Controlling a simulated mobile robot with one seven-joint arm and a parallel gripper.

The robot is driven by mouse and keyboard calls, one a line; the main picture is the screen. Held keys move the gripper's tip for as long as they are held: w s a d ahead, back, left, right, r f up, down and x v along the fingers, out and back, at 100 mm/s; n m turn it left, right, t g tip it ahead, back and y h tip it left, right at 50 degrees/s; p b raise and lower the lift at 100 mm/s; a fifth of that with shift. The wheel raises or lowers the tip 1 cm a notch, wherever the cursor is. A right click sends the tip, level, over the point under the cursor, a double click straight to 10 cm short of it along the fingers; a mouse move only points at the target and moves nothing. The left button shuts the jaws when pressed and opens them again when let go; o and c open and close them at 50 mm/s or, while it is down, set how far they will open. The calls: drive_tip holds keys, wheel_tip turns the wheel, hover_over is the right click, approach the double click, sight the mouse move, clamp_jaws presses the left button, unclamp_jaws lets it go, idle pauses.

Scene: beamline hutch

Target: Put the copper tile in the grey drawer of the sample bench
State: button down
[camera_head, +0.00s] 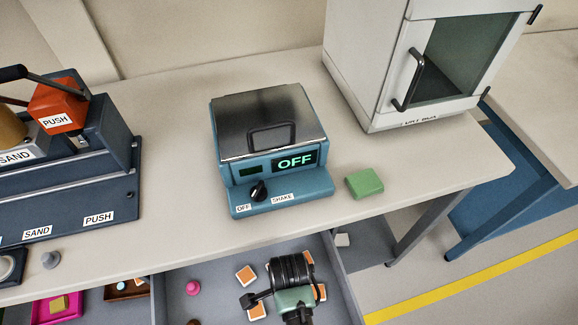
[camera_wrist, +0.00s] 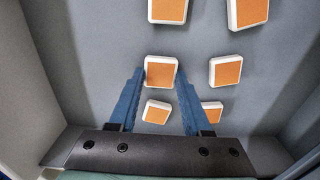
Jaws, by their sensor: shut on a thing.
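The grey drawer (camera_head: 215,305) is open below the front edge of the sample bench (camera_head: 180,237). Several copper-orange tiles with white rims lie in it, one of them (camera_head: 246,275) left of my arm. My gripper (camera_wrist: 160,80) is inside the drawer and points down. In the wrist view its blue fingers are shut on a copper tile (camera_wrist: 160,72). I cannot tell whether that tile touches the drawer floor (camera_wrist: 100,50). More tiles lie ahead of the fingers and to their right. In the head view my arm hides the fingertips and the held tile.
A pink knob-like piece (camera_head: 193,287) lies in the drawer. Left of it are a pink tray (camera_head: 42,312) and a brown tray (camera_head: 115,295). On the bench stand a blue shaker (camera_head: 280,203) reading OFF, a green block (camera_head: 364,183) and a white cabinet (camera_head: 365,70).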

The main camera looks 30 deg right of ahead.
drive_tip(key=shift+f, duration=0.25)
drive_tip(key=shift+c, duration=1.7)
unclamp_jaws()
wheel_tip(320, 180, up, 12)
drive_tip(key=p, duration=0.2)
drive_tip(key=shift+r, duration=0.1)
